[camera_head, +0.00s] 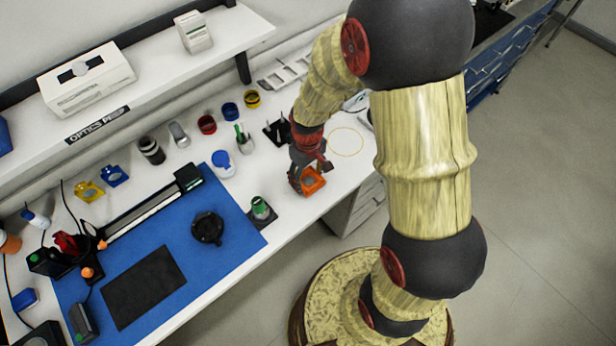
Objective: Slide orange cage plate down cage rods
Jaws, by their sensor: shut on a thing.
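My gripper (308,178) is at the right part of the white bench, pointing down. It is shut on the orange cage plate (314,183), a small square frame with an opening in its middle. The plate is near the bench's front edge. I cannot tell whether it touches the bench. A dark stand (279,131) is just behind and left of my gripper.
A blue mat (228,236) covers the bench's left part, with a black round part (207,228) on it. Several coloured jars line the back under a white shelf (150,85). A thin yellow ring (346,142) lies right.

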